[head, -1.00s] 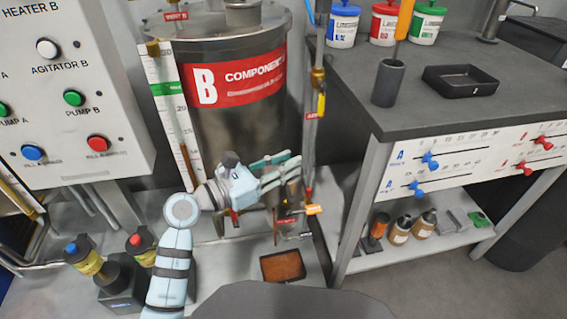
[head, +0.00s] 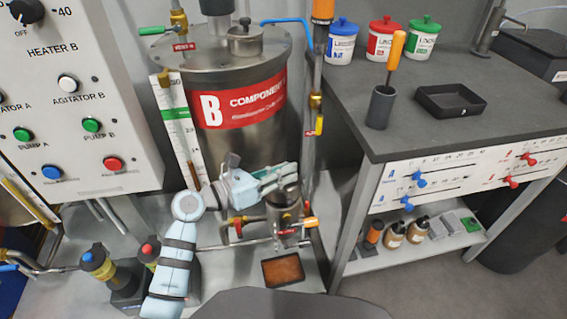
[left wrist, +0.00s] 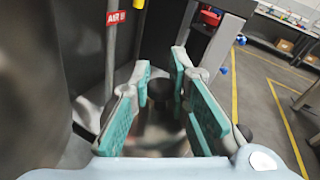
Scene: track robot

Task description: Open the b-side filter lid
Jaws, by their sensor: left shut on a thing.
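The b-side filter is a grey metal canister (head: 284,213) low in front of the tank marked B (head: 245,140). My left gripper (head: 287,178) is at its top, with the teal-padded fingers shut on the filter lid. The fingers hide most of the lid, and I cannot see a gap between it and the canister. In the left wrist view, the left gripper's fingers (left wrist: 160,100) stand either side of a dark, blurred round shape, the filter lid (left wrist: 160,135). My right gripper is not in view.
A thin vertical pipe with a yellow valve handle (head: 320,124) rises right of the filter. An orange-handled valve (head: 309,222) sits beside it. A rusty-brown tray (head: 283,269) lies below. The control panel (head: 75,110) is left, and a grey workbench (head: 420,130) is right.

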